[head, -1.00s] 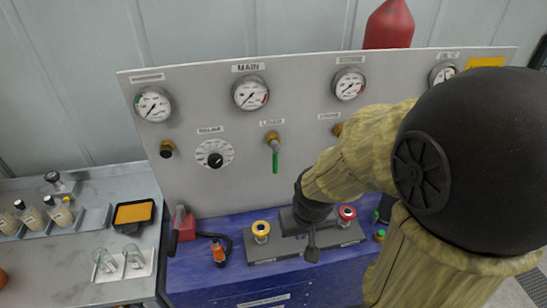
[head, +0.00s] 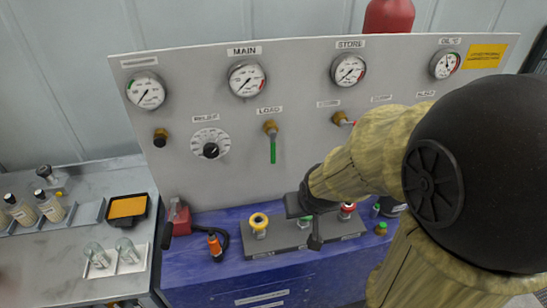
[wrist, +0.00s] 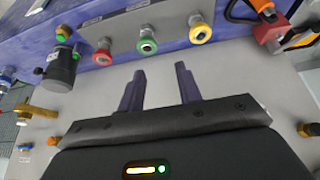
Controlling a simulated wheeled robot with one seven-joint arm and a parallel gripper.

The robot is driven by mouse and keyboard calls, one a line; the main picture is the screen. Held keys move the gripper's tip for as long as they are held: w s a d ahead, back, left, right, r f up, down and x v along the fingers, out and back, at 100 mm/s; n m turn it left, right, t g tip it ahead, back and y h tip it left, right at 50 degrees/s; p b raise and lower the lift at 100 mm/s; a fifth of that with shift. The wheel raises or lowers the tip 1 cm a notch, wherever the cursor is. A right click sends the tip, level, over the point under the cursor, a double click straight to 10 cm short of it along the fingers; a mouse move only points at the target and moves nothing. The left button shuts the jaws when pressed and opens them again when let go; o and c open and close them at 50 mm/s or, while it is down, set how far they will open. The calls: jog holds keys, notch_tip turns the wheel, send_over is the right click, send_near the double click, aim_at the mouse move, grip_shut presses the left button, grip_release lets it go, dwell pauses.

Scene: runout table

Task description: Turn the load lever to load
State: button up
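The load lever (head: 273,148) has a green handle hanging straight down from a brass fitting under the LOAD label on the grey panel. My gripper (head: 312,226) is in front of the panel, lower and to the right of the lever, apart from it, over the button box. In the wrist view my gripper (wrist: 160,69) shows two dark fingers standing apart with nothing between them. I cannot make out the load lever in the wrist view.
The button box (head: 290,244) has yellow (head: 259,225), green and red (head: 347,210) buttons. A red-handled store valve (head: 343,119) is right of the lever, near my forearm. An orange item (head: 216,246) lies left on the blue bench. The panel left of the lever holds a relief dial (head: 211,147).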

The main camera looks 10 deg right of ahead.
jog(key=w+n+t+y+b, duration=0.1)
jog(key=w+t+y+b, duration=0.1)
jog(key=t+b, duration=0.4)
jog(key=w+d+n+t+y+b, duration=0.1)
jog(key=w+t+b, duration=0.4)
jog(key=b, duration=1)
jog(key=shift+f+n+t+y, duration=0.35)
jog(key=shift+t+y, duration=0.15)
jog(key=shift+t, duration=0.1)
